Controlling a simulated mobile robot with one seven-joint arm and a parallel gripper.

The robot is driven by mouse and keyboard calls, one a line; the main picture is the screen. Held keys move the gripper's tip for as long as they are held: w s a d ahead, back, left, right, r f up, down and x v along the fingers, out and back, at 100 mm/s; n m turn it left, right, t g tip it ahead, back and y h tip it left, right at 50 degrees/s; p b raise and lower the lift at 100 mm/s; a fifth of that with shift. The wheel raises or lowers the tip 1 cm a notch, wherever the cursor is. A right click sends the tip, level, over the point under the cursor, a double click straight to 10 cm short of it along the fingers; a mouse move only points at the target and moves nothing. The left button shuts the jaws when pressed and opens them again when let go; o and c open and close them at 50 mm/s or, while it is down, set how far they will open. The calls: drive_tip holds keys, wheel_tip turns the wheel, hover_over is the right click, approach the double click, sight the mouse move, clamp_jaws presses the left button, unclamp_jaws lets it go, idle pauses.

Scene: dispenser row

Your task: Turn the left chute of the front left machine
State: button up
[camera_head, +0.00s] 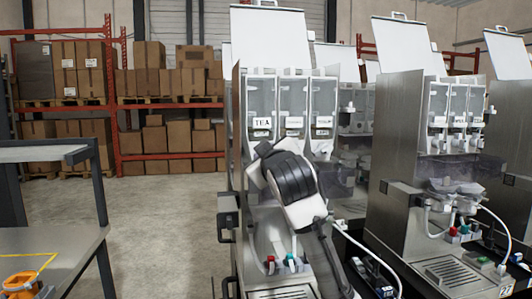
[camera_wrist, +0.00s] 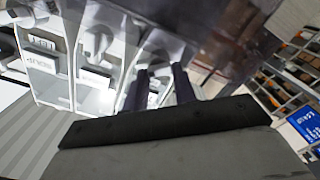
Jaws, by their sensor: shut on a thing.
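The front left machine (camera_head: 250,190) is a steel dispenser with three clear canisters in a row. The left canister (camera_head: 261,100) is labelled TEA. Canister labels (camera_wrist: 94,78) show turned over in the wrist view.
Another dispenser (camera_head: 395,170) stands close on the right, with hoses at its front. Red and blue-green taps (camera_head: 291,262) sit low on the front left machine. A steel table (camera_head: 75,258) stands at left. The floor (camera_head: 165,220) between them is clear.

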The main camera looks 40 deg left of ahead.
drive_tip(key=n+p, duration=0.1)
drive_tip(key=n, duration=0.9)
drive_tip(key=shift+f, duration=0.1)
drive_tip(key=shift+n, duration=0.4)
drive_tip(key=o, duration=1)
drive_tip(key=shift+s, duration=0.1)
drive_tip(key=shift+a+f, duration=0.1)
